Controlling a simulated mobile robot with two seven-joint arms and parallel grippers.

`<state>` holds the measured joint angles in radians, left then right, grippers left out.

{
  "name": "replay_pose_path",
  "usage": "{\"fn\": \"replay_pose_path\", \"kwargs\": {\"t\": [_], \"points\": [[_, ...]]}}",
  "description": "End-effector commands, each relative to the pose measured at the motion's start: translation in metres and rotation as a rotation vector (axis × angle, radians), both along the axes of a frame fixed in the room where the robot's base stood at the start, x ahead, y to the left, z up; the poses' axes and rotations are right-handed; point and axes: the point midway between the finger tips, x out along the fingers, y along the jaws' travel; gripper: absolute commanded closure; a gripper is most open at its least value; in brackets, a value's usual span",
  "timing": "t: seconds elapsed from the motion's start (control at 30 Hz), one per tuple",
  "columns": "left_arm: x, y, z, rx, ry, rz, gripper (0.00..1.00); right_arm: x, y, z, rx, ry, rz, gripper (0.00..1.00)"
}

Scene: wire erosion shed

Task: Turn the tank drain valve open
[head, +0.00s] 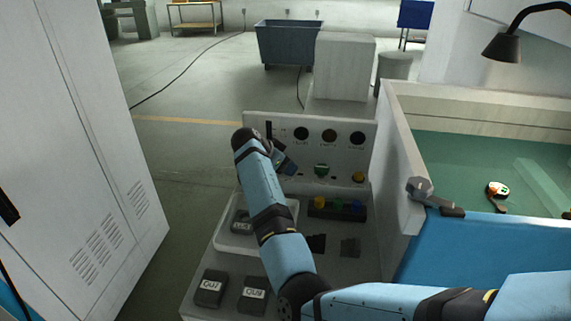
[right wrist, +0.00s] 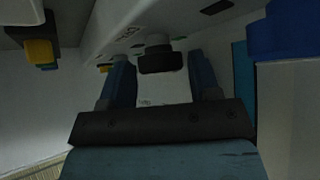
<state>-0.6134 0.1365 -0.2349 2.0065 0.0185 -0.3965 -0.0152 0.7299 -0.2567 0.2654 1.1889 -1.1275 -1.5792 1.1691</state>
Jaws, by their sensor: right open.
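My right arm reaches forward over the grey console. My right gripper (head: 286,166) is at the left part of the console's upright panel (head: 350,122). In the right wrist view its two blue fingers (right wrist: 162,84) stand apart, open. A dark knob or handle (right wrist: 162,60) on a pale face shows between and beyond them; contact cannot be told. I cannot tell for sure whether it is the tank drain valve. In the head view the arm and gripper hide part of the panel. A green knob (head: 321,170) and a yellow knob (head: 358,177) sit to the gripper's right. My left gripper is not in view.
Labelled dark blocks (head: 209,288), a white tray (head: 283,212) and a dark rack (head: 325,212) lie on the console. A tank with green inside (head: 450,160) stands to the right, a grey fitting (head: 421,188) on its edge. A tall cabinet (head: 75,130) stands left.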

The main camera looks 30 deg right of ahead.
Motion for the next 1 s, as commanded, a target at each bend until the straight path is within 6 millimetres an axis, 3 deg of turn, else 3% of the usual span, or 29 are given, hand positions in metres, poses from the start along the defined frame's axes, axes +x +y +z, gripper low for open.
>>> {"fn": "replay_pose_path", "kwargs": {"t": [0.13, 0.27, 0.3, 0.67, 1.0], "points": [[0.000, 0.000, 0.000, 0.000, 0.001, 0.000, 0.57, 0.000, 0.000, 0.000, 0.000, 0.000, 0.000, 0.45], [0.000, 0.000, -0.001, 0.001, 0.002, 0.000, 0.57, 0.000, 0.000, 0.000, 0.000, 0.000, 0.000, 0.75], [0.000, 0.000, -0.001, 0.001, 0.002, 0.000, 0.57, 0.000, 0.000, 0.000, 0.000, 0.000, 0.000, 0.78], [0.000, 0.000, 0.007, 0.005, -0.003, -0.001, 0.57, -0.002, -0.001, 0.001, 0.000, 0.001, 0.054, 0.78], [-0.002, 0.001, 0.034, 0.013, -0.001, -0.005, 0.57, -0.006, -0.002, 0.005, 0.000, 0.002, 0.298, 0.78]]}}
